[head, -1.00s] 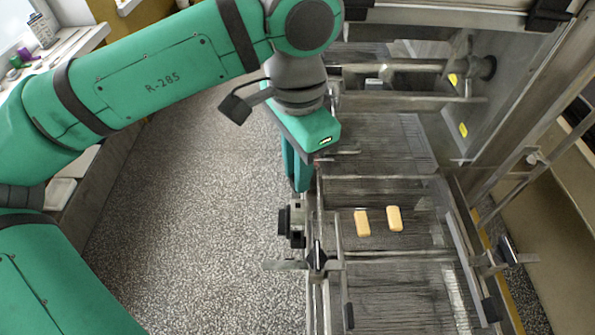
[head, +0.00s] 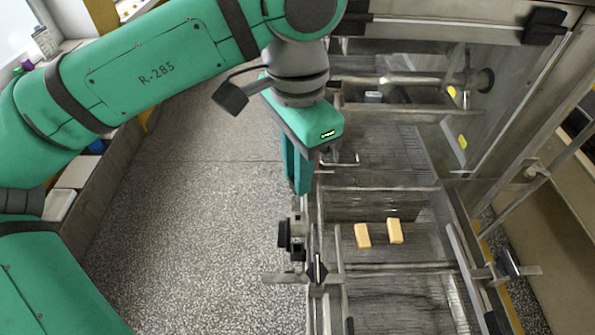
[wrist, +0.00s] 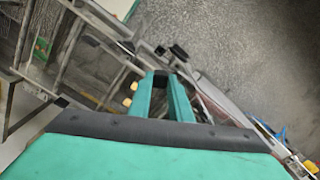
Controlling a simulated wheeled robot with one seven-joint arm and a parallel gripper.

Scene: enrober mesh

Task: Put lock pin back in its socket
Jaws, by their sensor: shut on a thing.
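My gripper (head: 297,186) points down at the left edge of the enrober's mesh conveyor in the head view. In the wrist view its two green fingers (wrist: 164,92) are close together, with a small dark thing between their tips. I take this held thing to be the lock pin; it is almost wholly hidden by the fingers. Below the gripper, a dark clamp-like bracket (head: 294,235) sits on the conveyor's side rail, apart from the fingertips. I cannot make out the socket for certain. A bent metal rod (head: 342,162) shows just right of the fingers.
Two tan pieces (head: 363,236) (head: 395,231) lie on the mesh belt (head: 385,295). Cross bars (head: 400,80) and a metal side wall with yellow marks stand at the back right. Speckled floor (head: 190,210) to the left is clear. A bench (head: 75,185) runs along the far left.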

